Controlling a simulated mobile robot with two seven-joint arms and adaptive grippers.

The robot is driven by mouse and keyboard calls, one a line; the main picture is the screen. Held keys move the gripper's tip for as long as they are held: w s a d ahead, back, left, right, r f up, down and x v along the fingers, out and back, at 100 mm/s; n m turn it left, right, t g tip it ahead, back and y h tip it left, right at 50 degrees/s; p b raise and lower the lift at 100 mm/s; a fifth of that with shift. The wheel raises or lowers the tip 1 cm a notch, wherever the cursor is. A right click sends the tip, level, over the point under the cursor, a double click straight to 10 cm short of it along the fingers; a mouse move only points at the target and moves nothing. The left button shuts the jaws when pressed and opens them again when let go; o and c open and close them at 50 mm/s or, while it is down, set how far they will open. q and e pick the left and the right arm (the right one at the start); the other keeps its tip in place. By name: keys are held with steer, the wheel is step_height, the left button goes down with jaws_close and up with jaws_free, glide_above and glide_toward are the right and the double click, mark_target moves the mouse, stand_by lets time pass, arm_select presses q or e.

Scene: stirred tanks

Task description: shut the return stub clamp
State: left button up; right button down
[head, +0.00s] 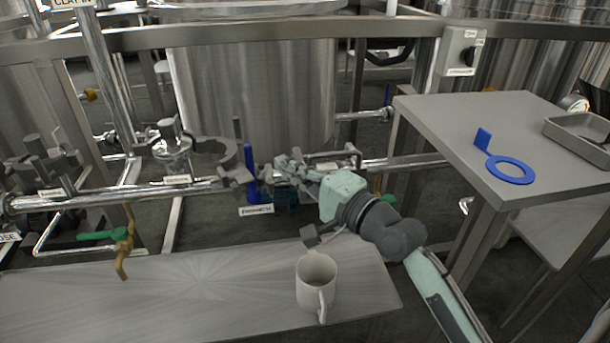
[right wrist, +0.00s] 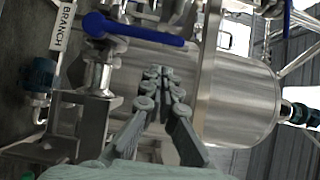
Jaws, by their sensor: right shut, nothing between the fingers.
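My right gripper (head: 288,170) is shut with nothing between its fingers, in front of the pipe line near an upright blue handle (head: 250,172). In the right wrist view the shut fingers (right wrist: 160,88) point at a steel vessel and fittings; a blue lever (right wrist: 135,30) lies above them. A grey clamp-like fitting (head: 235,175) sits on the pipe just left of the blue handle. Other clamp-like fittings are at the far left (head: 42,165) and left of centre (head: 170,142). Their small labels are unreadable, so I cannot tell which is the return stub clamp or its state. My left gripper is not in view.
A white mug (head: 312,285) stands on the low front bench (head: 190,290). A blue tabbed ring (head: 510,170) and a grey tray (head: 578,135) are on the right table (head: 450,125). A green-handled valve (head: 122,235) hangs at left. A BRANCH label (right wrist: 63,25) shows in the wrist view.

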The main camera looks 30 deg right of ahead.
mark_target(247, 160)
steer(key=a, duration=0.1)
steer(key=w+a, duration=0.2)
steer(key=a, duration=0.1)
steer(key=shift+s+a, duration=0.1)
steer(key=shift+a, duration=0.15)
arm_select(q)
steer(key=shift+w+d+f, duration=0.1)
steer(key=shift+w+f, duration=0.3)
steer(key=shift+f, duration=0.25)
arm_select(e)
steer(key=shift+a, duration=0.15)
arm_select(q)
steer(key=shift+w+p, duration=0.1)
steer(key=shift+p, duration=0.25)
